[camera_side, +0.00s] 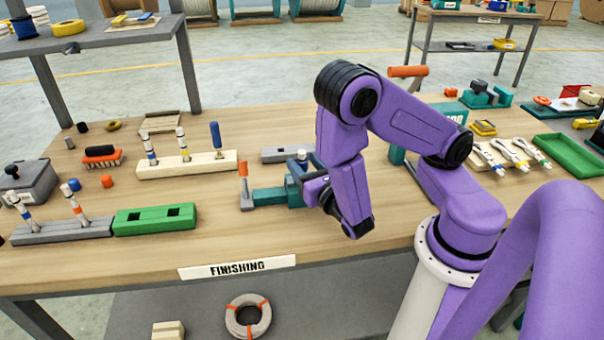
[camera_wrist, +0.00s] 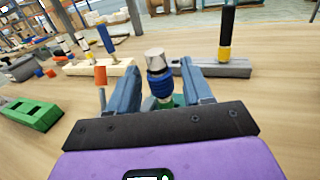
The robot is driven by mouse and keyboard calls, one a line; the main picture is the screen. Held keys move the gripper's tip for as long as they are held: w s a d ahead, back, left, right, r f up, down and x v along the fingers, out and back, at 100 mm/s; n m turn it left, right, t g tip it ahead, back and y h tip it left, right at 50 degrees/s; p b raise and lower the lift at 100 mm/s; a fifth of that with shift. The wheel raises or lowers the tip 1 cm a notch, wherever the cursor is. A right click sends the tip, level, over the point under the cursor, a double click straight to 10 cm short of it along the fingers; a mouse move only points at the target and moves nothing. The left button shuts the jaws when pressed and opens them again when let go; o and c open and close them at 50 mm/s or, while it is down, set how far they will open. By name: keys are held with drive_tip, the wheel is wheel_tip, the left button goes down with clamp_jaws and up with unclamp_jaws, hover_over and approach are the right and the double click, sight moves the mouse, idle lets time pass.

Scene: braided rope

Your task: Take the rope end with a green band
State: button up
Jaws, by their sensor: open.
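My gripper (camera_wrist: 160,88) is open; in the wrist view its fingers stand either side of an upright piece with a pale grey tip and a blue wrap (camera_wrist: 158,82). I cannot tell whether they touch it. In the side view my gripper (camera_side: 308,178) is over the teal clamp (camera_side: 270,197), and my arm partly hides that spot. Several pale rope ends (camera_side: 516,154) lie on a wooden board at the right; their bands are too small to tell which is green. Other banded rope ends stand in the cream block (camera_side: 205,163) and the grey block (camera_side: 60,231) at the left.
A green block with square holes (camera_side: 155,219) lies left of the clamp. An orange-topped lever (camera_side: 243,172) rises at the clamp's left end. A grey block (camera_side: 285,154) lies behind it. A green tray (camera_side: 567,155) is at the right. The front middle of the tabletop is clear.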

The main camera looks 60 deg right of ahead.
drive_tip(key=shift+x, duration=1.85)
clamp_jaws()
drive_tip(key=shift+r, duration=0.1)
wheel_tip(320, 180, up, 10)
